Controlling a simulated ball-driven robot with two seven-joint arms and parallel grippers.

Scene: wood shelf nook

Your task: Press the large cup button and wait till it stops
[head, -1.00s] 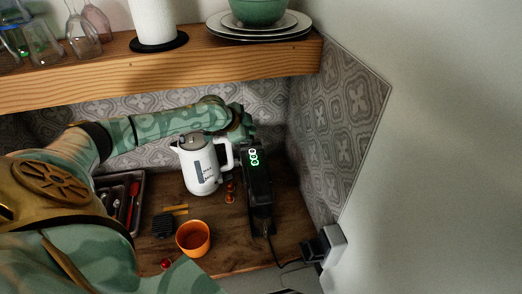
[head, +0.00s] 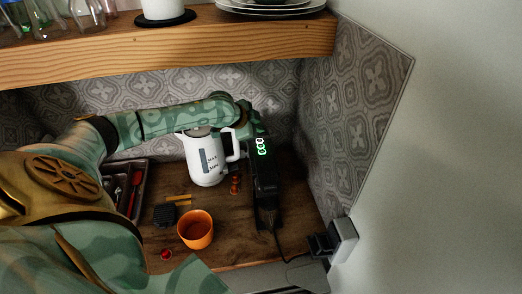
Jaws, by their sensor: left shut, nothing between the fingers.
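A slim black coffee machine (head: 264,182) stands on the wooden counter, right of the kettle. Its upper face shows a short column of lit icons (head: 262,146), white at the top and green below. They are too small to tell which is the large cup. My left gripper (head: 256,129) is shut and empty at the top end of the machine, just above the icons. I cannot tell whether its tips touch a button. The machine's outlet is hidden from this angle. My right gripper is not in view.
A white kettle (head: 203,160) stands beside the machine, close under my arm. An orange cup (head: 195,230), a dark block (head: 164,215) and a cutlery tray (head: 137,190) are to the left. A wooden shelf (head: 170,55) runs above. A power plug (head: 340,238) is at right.

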